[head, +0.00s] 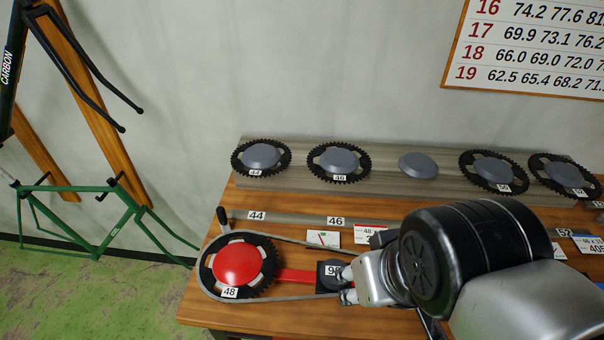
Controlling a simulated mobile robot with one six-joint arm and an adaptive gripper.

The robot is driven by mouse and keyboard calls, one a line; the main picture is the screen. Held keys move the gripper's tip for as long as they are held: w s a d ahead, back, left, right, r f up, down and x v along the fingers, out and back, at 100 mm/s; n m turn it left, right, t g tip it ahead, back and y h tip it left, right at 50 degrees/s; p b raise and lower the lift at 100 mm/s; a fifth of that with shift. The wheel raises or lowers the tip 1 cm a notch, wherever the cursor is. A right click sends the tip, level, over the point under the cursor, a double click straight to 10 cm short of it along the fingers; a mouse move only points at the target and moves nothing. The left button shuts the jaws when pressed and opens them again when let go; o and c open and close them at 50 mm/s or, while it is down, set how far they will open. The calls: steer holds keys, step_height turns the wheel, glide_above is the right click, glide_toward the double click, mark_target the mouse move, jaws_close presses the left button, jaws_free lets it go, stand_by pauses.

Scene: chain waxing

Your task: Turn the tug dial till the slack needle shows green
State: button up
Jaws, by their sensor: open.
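A dark round knob (331,267) on a black square base, with a partly covered white label, sits on the bench; it looks like the tug dial. A chain (205,283) loops around the red-centred chainring (238,264) labelled 48 and runs toward the knob. My arm hides the chain's right end.
A red bar (297,275) joins the chainring to the knob area. A crank handle (223,215) sticks up at the chainring's back left. Several chainrings rest on a raised grey rack (400,186) along the wall. Cards line the bench (215,318) behind my arm.

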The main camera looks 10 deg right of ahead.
step_height(320, 180, down, 6)
steer(key=b, duration=0.4)
steer(key=shift+d+b, duration=0.15)
steer(key=shift+b, duration=0.15)
